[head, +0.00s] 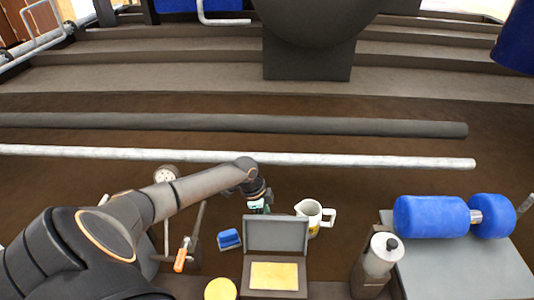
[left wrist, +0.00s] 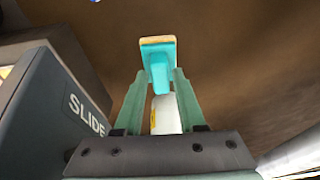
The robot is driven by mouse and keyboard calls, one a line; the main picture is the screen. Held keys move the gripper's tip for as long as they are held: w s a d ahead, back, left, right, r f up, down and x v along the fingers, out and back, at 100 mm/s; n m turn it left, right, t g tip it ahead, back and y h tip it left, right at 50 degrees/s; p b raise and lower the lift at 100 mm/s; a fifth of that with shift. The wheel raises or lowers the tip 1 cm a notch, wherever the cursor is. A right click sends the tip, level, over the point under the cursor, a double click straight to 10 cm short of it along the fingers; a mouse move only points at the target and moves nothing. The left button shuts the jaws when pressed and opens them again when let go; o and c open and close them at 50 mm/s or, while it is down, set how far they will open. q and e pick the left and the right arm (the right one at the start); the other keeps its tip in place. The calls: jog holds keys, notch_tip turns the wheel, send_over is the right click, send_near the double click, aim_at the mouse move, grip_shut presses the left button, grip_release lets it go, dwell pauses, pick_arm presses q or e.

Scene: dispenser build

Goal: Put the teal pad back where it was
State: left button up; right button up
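The teal pad (left wrist: 158,52), a teal block with a tan face and a narrower stem, sits between the fingertips of my left gripper (left wrist: 160,78) in the left wrist view. The fingers appear closed on its stem. In the head view my left gripper (head: 258,203) is behind the raised lid of the open box, left of the white mug, with a little teal showing at its tips. The lid hides part of what is below it. My right gripper is in neither view.
The box's grey lid (head: 276,234), marked SLIDE in the wrist view (left wrist: 62,105), stands close beside my left gripper. A mug (head: 313,214), a blue block (head: 229,239), an orange-handled tool (head: 181,260) and a white canister (head: 381,256) are nearby. Blue cylinders (head: 432,216) lie right.

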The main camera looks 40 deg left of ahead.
pick_arm(q)
jog(key=shift+r, duration=0.1)
jog(key=p+v, duration=0.5)
jog(key=v, duration=0.7)
jog(key=shift+p, duration=0.35)
